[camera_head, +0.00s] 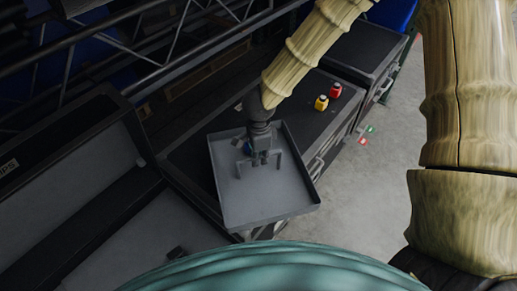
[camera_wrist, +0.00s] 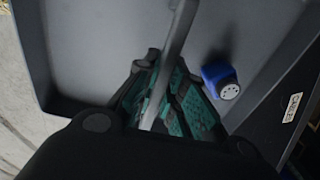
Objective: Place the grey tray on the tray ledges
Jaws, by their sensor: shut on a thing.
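The grey tray (camera_head: 245,200) is a shallow, square tray with low walls and a raised bar handle (camera_head: 279,160) across its middle. My gripper (camera_head: 261,160) is over the tray's centre, shut on the handle. In the wrist view the green-padded fingers (camera_wrist: 165,100) close around the grey bar (camera_wrist: 180,40). A blue connector with a white face (camera_wrist: 222,84) lies in the tray beside the fingers. The tray hangs over or rests against a dark case; I cannot tell if they touch. I cannot clearly make out the tray ledges.
A large open dark case (camera_head: 60,150) with grey panels is at left. Dark cases (camera_head: 365,50) stand behind at right. Small green and red items lie on the open floor (camera_head: 375,190) at right.

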